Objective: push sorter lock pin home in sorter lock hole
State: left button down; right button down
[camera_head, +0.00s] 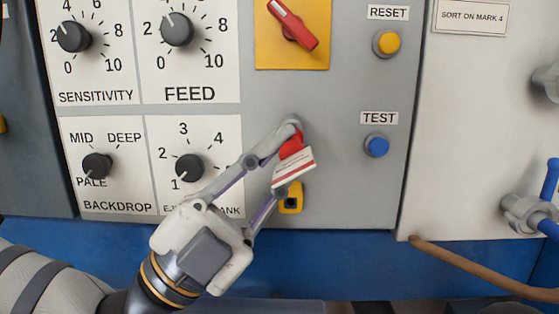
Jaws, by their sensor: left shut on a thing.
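My left gripper (291,153) comes up from the lower left against the grey panel. It is shut on the red sorter lock pin (291,146), of which only a small part shows between the fingers. A white tag with red print (293,169) hangs at the pin and covers part of the lower finger. Just below is a yellow fitting (292,199) with a dark opening, partly covered by the finger. I cannot tell which opening is the sorter lock hole, or how deep the pin sits in anything. My right gripper is not in view.
A red rotary handle (293,26) on a yellow plate is above. A yellow RESET button (387,43) and blue TEST button (376,145) are to the right. Black dials (177,30) fill the left. A brown hose (470,267) and blue-handled valve (527,211) are at right.

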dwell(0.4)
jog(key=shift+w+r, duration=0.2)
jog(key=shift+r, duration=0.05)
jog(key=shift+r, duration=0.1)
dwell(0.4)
pick_arm(q)
jog(key=shift+p, duration=0.35)
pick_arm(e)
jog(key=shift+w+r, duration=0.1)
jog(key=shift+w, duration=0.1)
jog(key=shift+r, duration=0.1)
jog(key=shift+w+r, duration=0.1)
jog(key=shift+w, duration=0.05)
pick_arm(q)
jog(key=shift+w+b, duration=0.3)
jog(key=shift+w, duration=1.9)
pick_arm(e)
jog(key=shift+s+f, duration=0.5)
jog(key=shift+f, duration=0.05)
pick_arm(q)
jog(key=c, duration=1.5)
grip_release()
jog(key=shift+w, duration=0.1)
